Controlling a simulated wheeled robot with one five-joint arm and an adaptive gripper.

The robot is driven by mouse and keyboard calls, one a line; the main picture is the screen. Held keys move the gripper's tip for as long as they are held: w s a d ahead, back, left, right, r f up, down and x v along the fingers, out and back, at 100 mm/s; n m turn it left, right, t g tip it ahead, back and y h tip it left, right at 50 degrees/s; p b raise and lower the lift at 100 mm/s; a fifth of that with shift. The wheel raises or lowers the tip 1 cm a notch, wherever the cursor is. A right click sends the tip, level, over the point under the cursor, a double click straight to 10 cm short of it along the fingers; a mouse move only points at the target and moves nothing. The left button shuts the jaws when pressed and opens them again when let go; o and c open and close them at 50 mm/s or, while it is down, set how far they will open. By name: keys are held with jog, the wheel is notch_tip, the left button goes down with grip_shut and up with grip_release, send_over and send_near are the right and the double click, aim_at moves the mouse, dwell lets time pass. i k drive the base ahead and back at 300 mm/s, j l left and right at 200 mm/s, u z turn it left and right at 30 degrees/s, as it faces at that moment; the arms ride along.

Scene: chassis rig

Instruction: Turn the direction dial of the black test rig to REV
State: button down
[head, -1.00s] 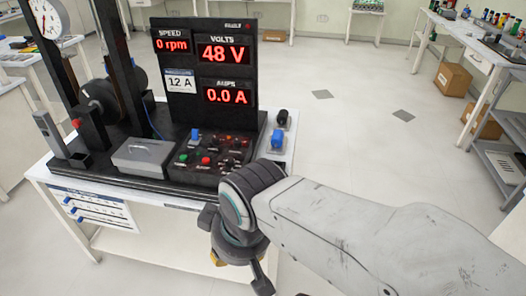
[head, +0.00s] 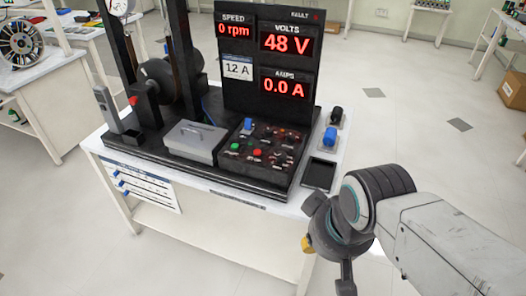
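The black test rig (head: 240,183) stands on a white table. Its sloped control panel (head: 264,148) carries a blue knob (head: 248,125), a green button (head: 234,146), a red button (head: 257,153) and several small dark or reddish controls. The labels are too small to read, so I cannot tell which control is the direction dial or where it points. My gripper (head: 328,268) hangs in front of the table's right corner, apart from the rig and lower in the picture than the panel. Its fingers are partly hidden and their opening does not show clearly.
The display board (head: 268,98) reads 0 rpm, 48 V and 0.0 A. A grey lidded box (head: 195,141) sits left of the panel. A black tray (head: 319,174), a blue knob-like part (head: 329,138) and a black one (head: 336,114) lie to its right.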

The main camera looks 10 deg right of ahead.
aim_at(290, 138)
jog(key=i+j+z, duration=0.35)
jog(key=i+j, duration=0.3)
jog(key=i, duration=0.15)
